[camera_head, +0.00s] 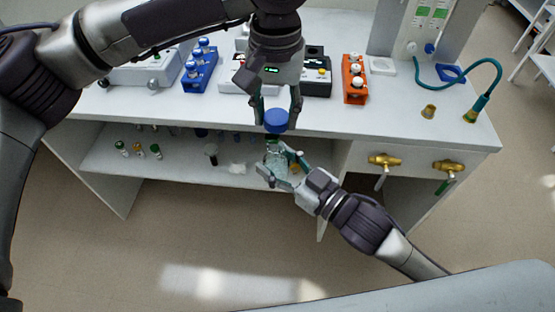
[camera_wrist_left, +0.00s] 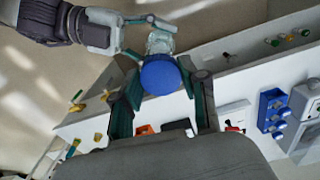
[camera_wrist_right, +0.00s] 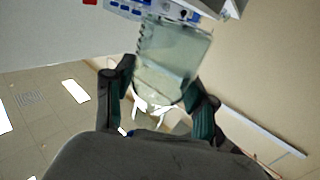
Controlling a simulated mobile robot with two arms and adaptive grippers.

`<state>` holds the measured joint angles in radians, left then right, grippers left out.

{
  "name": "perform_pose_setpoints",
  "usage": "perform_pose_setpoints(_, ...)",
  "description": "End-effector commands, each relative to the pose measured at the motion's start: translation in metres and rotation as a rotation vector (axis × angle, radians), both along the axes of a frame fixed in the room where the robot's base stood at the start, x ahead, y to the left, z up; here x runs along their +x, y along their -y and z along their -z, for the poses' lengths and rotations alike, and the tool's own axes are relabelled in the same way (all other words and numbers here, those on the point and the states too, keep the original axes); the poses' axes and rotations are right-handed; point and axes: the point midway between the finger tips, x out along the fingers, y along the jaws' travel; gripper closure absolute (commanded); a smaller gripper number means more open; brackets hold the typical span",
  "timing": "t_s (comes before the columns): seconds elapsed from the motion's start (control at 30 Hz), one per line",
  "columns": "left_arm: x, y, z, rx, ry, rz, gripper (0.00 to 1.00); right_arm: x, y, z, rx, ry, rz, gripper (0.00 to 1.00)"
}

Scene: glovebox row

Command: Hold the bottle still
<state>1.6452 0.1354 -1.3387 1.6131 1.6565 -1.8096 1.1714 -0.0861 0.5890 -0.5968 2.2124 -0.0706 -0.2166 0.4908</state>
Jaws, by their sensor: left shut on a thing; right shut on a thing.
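A clear glass bottle (camera_head: 275,162) is held in front of the bench, with a blue cap (camera_head: 277,120) at its top end. My right gripper (camera_head: 281,170) is shut on the bottle's body from the lower right. The right wrist view shows the clear bottle (camera_wrist_right: 172,58) between its fingers. My left gripper (camera_head: 277,112) comes down from above and is shut on the cap. In the left wrist view the cap (camera_wrist_left: 161,75) sits between the fingers and hides part of the bottle (camera_wrist_left: 160,41). I cannot tell how tightly the cap sits on the bottle.
The white bench (camera_head: 415,128) holds a blue rack (camera_head: 200,68), an orange rack (camera_head: 354,78) and a teal hose (camera_head: 492,85). Its lower shelf (camera_head: 185,162) carries small vials. Brass taps (camera_head: 385,160) stick out at the front right. Floor in front is clear.

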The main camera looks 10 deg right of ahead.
Motion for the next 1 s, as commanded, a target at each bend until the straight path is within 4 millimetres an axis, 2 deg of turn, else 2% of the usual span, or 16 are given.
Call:
perform_pose_setpoints(0.17, 0.0, 0.0, 0.005, 0.0, -0.001, 0.0, 0.7, 0.0, 0.0, -0.001, 0.001, 0.002, 0.0, 1.0)
perform_pose_setpoints(0.6, 0.0, -0.001, 0.039, 0.0, 0.0, -0.001, 0.7, 0.0, 0.0, -0.001, 0.001, 0.002, 0.0, 1.0)
perform_pose_setpoints(1.0, -0.001, 0.0, 0.04, 0.002, -0.002, 0.0, 0.7, 0.0, 0.0, -0.001, 0.001, 0.002, 0.0, 1.0)
